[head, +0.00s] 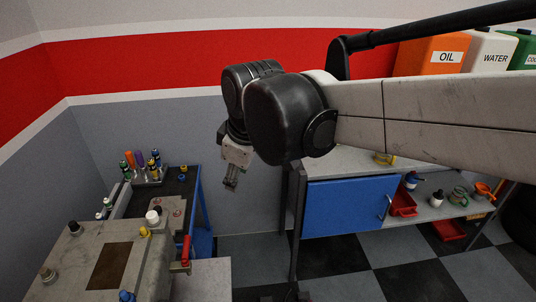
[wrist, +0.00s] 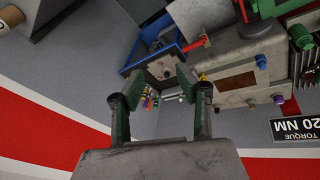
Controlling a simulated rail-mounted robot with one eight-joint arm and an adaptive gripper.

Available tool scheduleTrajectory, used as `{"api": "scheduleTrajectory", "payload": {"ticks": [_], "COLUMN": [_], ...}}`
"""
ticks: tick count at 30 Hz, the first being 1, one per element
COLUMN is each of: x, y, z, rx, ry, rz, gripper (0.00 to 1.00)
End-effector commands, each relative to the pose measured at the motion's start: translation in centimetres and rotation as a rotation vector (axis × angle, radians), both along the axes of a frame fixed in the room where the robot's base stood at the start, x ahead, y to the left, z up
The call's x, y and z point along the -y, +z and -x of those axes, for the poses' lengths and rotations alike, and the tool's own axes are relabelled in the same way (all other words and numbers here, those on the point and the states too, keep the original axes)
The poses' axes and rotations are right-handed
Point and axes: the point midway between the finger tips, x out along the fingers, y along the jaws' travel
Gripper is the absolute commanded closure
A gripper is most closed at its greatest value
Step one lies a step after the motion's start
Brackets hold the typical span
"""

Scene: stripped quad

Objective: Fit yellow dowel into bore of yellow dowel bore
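My gripper (head: 231,184) hangs in the air to the right of the workbench, pointing down. In the wrist view its two fingers (wrist: 160,98) stand wide apart with nothing between them. A small yellow piece (head: 145,232) sits on the top right edge of the grey block; it also shows in the wrist view (wrist: 203,76). Another small yellow piece (head: 184,169) is on the dark bench top behind. I cannot tell which one is the yellow dowel. The yellow dowel bore cannot be made out at this size.
A grey block (head: 75,250) with several knobs and a brown patch fills the lower left. Behind it is a rack (head: 150,178) of coloured handles. A red handle (head: 186,250) stands at the block's right. A blue cabinet (head: 345,205) stands right.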

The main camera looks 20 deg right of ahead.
Motion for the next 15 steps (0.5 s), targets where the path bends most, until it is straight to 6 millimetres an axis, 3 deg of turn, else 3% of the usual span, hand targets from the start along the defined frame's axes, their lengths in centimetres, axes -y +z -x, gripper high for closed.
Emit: {"api": "scheduleTrajectory", "payload": {"ticks": [6,15], "x": [4.9,9.3], "y": [-0.8,-3.2], "z": [5.0,10.2], "rx": [0.073,0.167], "ry": [-0.337,-0.719], "rz": [-0.127,-0.303], "gripper": [0.67,0.67]}}
